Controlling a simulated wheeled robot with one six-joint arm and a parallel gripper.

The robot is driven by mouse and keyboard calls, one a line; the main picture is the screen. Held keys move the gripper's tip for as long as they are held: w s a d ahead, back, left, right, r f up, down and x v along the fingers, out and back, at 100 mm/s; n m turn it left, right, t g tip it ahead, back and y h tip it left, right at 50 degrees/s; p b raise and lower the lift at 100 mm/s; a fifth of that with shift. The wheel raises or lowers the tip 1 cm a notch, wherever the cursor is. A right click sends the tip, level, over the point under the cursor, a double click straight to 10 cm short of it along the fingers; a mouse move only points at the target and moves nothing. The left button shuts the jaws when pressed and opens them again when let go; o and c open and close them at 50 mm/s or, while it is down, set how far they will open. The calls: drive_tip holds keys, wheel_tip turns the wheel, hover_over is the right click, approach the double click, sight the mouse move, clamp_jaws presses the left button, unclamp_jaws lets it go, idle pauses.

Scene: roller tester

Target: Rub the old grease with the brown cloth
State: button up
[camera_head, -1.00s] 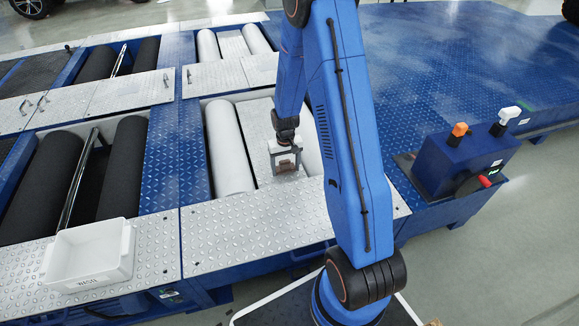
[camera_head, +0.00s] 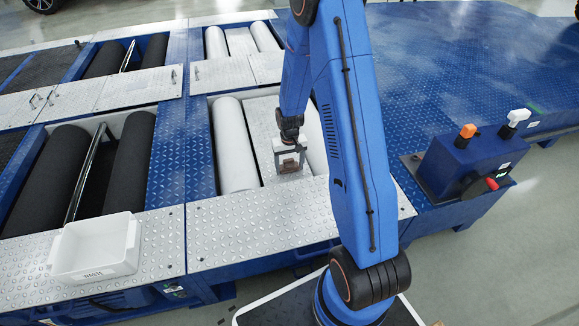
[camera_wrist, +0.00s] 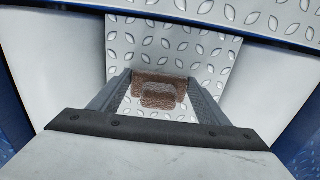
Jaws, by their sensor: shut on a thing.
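My gripper (camera_head: 289,168) is low over the bright treaded plate (camera_head: 263,136) between two white rollers, close to the front cover plate. In the wrist view its two grey fingers (camera_wrist: 159,94) are shut on the brown cloth (camera_wrist: 160,92), which is bunched between the fingertips. In the head view the cloth is only a small brownish patch between the fingers. I cannot tell whether the cloth touches the plate. I cannot make out the old grease in either view; the cloth and gripper may cover it.
A white labelled tray (camera_head: 98,249) stands on the front cover plate (camera_head: 245,226) at left. Dark rollers (camera_head: 47,180) with an open gap lie beyond it. A blue control box (camera_head: 463,163) with orange, white and red parts stands at right. The blue deck behind is clear.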

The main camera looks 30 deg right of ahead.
sight(296, 166)
drive_tip(key=shift+f, duration=0.2)
drive_tip(key=shift+d, duration=0.1)
drive_tip(key=shift+s+d+r, duration=0.1)
drive_tip(key=shift+s+d, duration=0.05)
drive_tip(key=shift+d, duration=0.55)
drive_tip(key=shift+s+d, duration=0.15)
drive_tip(key=shift+d, duration=0.6)
drive_tip(key=shift+a, duration=0.1)
